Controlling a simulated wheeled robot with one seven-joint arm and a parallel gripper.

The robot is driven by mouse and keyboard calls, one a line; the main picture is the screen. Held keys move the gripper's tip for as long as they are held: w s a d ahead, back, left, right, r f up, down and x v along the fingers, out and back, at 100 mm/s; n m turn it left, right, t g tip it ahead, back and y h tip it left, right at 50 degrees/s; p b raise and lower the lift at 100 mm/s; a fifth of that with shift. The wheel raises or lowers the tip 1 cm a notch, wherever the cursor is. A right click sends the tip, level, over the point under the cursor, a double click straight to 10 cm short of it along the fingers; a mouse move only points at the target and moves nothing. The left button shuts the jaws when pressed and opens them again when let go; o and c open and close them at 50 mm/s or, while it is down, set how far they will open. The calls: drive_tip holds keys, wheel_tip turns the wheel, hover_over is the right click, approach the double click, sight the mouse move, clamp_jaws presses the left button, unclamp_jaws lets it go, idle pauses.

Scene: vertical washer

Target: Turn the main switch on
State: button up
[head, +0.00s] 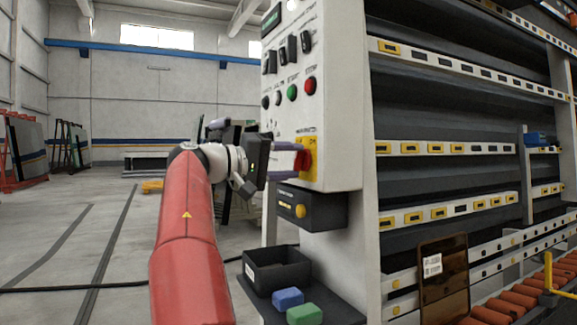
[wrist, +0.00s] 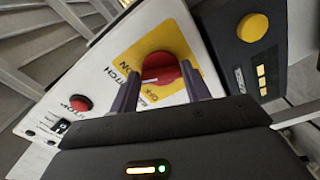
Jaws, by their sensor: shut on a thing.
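The main switch is a red rotary knob (wrist: 160,68) on a yellow plate (wrist: 140,47) marked with ON lettering. In the head view the knob (head: 304,160) sits low on the white control panel (head: 340,110). My gripper (wrist: 160,88) has its two purple-grey fingers on either side of the knob and is shut on it. In the head view my gripper (head: 290,161) reaches the knob from the left. A white mark shows on the knob's left part in the wrist view. The fingers hide part of the knob's sides.
Above the knob are a red button (head: 310,86), a green button (head: 292,93) and several black switches. Below is a dark box with a yellow button (head: 300,211).

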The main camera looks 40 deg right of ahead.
drive_tip(key=shift+f+m+b, duration=0.2)
drive_tip(key=shift+m+b, duration=0.3)
drive_tip(key=shift+m, duration=1.8)
drive_tip(key=o, duration=1)
drive_tip(key=shift+r, duration=0.1)
drive_tip(key=v, duration=0.7)
drive_tip(key=shift+w+a, duration=0.15)
drive_tip(key=shift+a, duration=0.25)
